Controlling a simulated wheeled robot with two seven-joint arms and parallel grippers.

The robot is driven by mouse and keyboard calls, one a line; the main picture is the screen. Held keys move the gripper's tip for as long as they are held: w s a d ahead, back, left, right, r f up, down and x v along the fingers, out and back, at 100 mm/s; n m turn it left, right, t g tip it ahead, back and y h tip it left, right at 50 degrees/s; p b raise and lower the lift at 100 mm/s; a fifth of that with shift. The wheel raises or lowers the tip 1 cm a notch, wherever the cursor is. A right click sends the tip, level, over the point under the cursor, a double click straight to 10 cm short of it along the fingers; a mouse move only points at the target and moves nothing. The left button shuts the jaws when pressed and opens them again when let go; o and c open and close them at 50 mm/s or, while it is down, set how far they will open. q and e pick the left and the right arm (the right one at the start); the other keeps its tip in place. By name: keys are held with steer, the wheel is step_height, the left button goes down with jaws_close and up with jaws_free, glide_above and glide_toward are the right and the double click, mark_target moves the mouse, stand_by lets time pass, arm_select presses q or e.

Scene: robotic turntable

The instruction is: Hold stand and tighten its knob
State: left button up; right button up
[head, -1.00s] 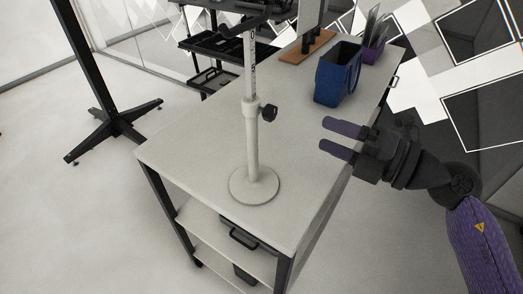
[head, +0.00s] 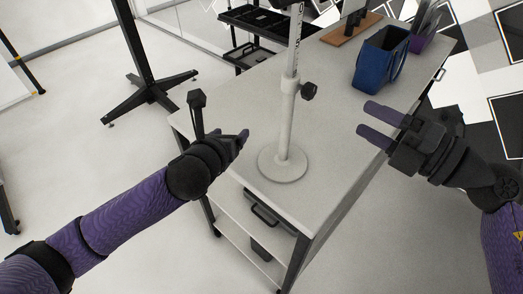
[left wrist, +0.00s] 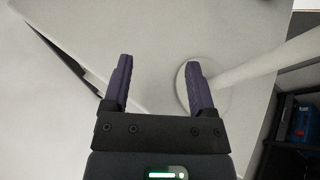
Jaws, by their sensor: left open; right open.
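The pale stand (head: 287,125) is upright on the table, with a round base (head: 283,164) and a scaled upper rod (head: 294,40). Its black knob (head: 308,91) sticks out to the right from the collar. My left gripper (head: 243,137) is open and empty, left of the stand's pole and apart from it. In the left wrist view my left gripper (left wrist: 157,80) shows both fingers spread, and the stand's pole (left wrist: 265,62) slants at the right. My right gripper (head: 375,122) is open and empty, right of the stand and a little below the knob's level in the picture.
The white table (head: 235,107) has clear surface around the stand. A black post with a cross-shaped foot (head: 148,92) stands on the floor at left.

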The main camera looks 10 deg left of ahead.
mark_target(282, 139)
arm_select(q)
steer(key=s+d+r+m+h, duration=0.2)
steer(key=s+d+m+h, duration=0.25)
steer(key=s+d, duration=0.2)
steer(key=shift+m+g+y, duration=0.25)
steer(key=shift+m+g, duration=0.15)
steer(key=shift+m, duration=0.05)
steer(key=x, duration=1)
steer(key=shift+w+d+r, duration=0.15)
steer(key=shift+w+d, duration=0.1)
steer(key=shift+d, duration=0.05)
jaws_close()
